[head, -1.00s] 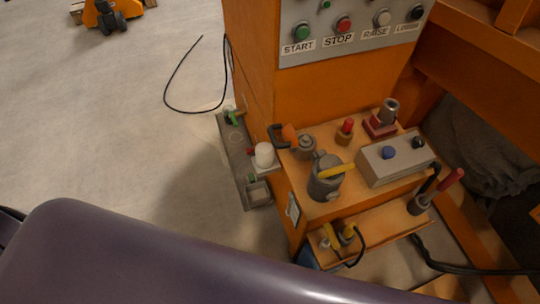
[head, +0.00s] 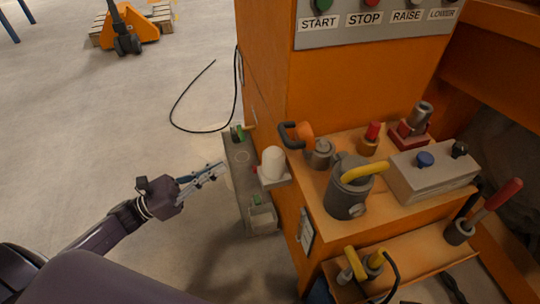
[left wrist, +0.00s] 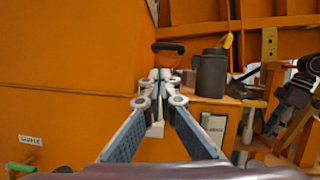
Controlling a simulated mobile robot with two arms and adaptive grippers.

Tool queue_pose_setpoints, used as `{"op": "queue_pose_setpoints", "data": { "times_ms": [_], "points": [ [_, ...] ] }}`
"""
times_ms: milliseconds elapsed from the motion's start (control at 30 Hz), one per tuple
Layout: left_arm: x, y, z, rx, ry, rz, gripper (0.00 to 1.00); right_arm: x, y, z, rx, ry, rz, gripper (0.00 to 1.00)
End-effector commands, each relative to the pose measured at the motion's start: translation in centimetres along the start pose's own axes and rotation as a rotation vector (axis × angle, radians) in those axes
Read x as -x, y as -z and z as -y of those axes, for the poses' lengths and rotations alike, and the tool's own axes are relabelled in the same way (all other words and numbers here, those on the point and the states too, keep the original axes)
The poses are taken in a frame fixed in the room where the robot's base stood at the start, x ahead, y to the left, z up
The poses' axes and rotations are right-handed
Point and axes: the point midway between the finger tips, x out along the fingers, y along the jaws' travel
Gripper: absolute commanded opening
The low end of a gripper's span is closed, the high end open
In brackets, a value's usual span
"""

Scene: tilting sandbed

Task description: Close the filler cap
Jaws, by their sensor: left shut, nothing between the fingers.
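The filler cap (head: 304,132) is orange with a black curved handle (head: 287,137). It stands tilted beside a short grey round neck (head: 320,153), at the left edge of the orange shelf. In the left wrist view the cap (left wrist: 167,57) and its handle (left wrist: 167,47) show just past my fingertips in the picture; I cannot tell the distance there. My left gripper (head: 221,168) is shut and empty. In the head view it is left of the cap and shelf, apart from them. Its closed fingers also show in the left wrist view (left wrist: 158,78). My right gripper is not in view.
A grey pot with a yellow handle (head: 347,190) stands right of the neck. A white cylinder (head: 273,163) on a side bracket lies between my left gripper and the shelf. The orange column (head: 350,90) rises behind. Open floor (head: 120,130) lies left.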

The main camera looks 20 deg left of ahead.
Motion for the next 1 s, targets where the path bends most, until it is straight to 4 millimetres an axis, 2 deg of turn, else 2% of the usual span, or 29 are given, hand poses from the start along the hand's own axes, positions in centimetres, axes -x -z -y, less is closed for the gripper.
{"op": "queue_pose_setpoints", "data": {
  "times_ms": [100, 267, 367, 700, 833, 1000],
  "points": [
    [-0.2, -0.6, 1.2, -0.081, 0.062, 0.017, 0.00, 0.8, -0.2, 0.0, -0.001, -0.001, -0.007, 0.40],
    [-1.4, -1.0, 1.6, -0.101, 0.076, 0.024, 0.00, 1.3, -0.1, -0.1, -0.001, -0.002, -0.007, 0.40],
    [-3.0, -1.1, 1.7, -0.100, 0.075, 0.025, 0.00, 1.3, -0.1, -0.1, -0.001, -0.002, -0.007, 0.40],
    [-10.2, -1.2, 2.2, -0.098, 0.074, 0.025, 0.00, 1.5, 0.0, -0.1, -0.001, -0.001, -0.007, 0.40],
    [-12.3, -1.2, 2.3, -0.097, 0.072, 0.024, 0.00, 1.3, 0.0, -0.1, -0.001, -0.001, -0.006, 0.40],
    [-13.9, -1.2, 2.4, -0.097, 0.071, 0.023, 0.00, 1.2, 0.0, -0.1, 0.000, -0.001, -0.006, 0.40]
  ]
}}
